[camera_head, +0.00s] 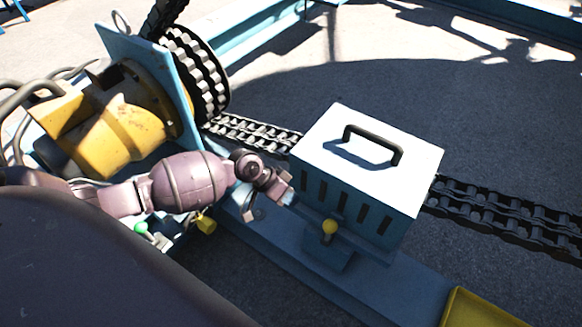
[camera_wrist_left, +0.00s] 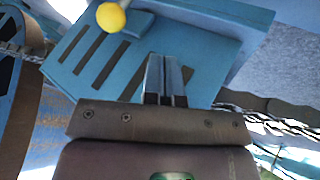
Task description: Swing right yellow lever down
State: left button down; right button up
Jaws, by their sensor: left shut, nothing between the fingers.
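The right yellow lever shows as a yellow ball knob (camera_head: 329,227) at the low front of a slotted blue box (camera_head: 390,232) with a white-lit top. In the left wrist view the yellow knob (camera_wrist_left: 111,17) is at the upper left, in front of the box's slotted face (camera_wrist_left: 140,68). The lever's stem is hard to make out. My left gripper (camera_head: 286,195) is shut and empty, by the box's left front edge, up and to the left of the knob. Its closed fingers (camera_wrist_left: 165,75) point at the box in the wrist view, apart from the knob. My right gripper is not in view.
A black handle (camera_head: 373,144) tops the box. Heavy chain (camera_head: 500,212) runs out on its right and to a reel (camera_head: 196,75) on its left. A yellow motor (camera_head: 112,130), a green knob (camera_head: 141,228) and a blue rail (camera_head: 300,262) lie near my arm.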

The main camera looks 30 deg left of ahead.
aim_at(328, 233)
pick_arm(q)
jog(key=d+f, duration=0.4)
jog(key=d, duration=0.3)
jog(key=shift+w+d+b, duration=0.3)
jog(key=shift+w+b, duration=0.15)
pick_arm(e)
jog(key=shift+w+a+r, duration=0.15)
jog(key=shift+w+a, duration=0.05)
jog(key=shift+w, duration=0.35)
pick_arm(q)
jog(key=shift+f, duration=0.15)
